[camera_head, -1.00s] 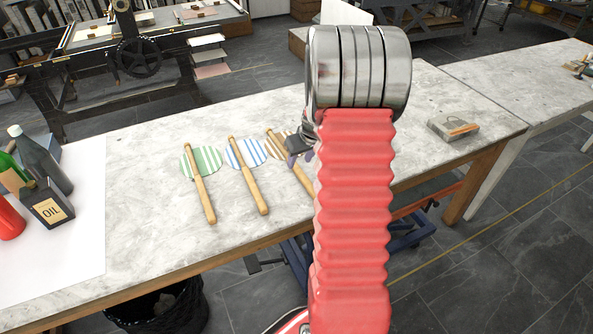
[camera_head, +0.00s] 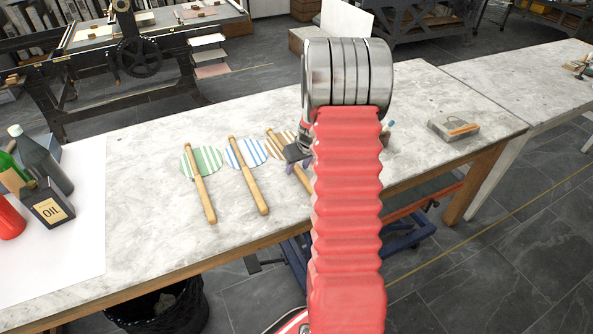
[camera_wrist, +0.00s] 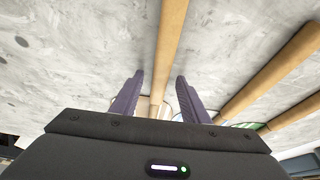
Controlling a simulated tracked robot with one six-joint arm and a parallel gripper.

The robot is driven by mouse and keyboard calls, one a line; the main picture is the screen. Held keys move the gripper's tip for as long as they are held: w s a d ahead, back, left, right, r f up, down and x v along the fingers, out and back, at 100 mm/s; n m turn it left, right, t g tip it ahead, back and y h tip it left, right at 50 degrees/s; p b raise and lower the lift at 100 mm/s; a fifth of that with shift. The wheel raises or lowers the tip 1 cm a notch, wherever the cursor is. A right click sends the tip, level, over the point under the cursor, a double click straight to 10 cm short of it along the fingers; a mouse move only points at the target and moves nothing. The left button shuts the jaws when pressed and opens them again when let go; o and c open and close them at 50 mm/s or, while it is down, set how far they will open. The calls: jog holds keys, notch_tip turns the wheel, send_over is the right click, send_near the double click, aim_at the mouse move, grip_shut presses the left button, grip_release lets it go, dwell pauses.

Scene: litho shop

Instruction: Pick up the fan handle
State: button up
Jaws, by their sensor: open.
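Three fans with wooden handles lie on the marble-topped table: a green-striped fan (camera_head: 209,201), a blue-striped fan (camera_head: 256,190) and a brown-striped fan (camera_head: 304,182). My arm hides part of the brown-striped one. My gripper (camera_head: 296,161) is open over the brown-striped fan, mostly hidden behind my arm. In the wrist view my gripper's two purple fingers (camera_wrist: 159,80) stand apart. One wooden handle (camera_wrist: 170,45) runs between them in the picture; I cannot tell how far above it they are. Two more handles show to the right there.
An oil can (camera_head: 48,205), dark bottles and a red container stand on a white sheet (camera_head: 85,235) at the left. A grey block (camera_head: 452,124) with an orange stick lies on the right. The table's front edge is near the handles.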

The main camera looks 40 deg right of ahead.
jog(key=shift+c, duration=0.6)
grip_shut()
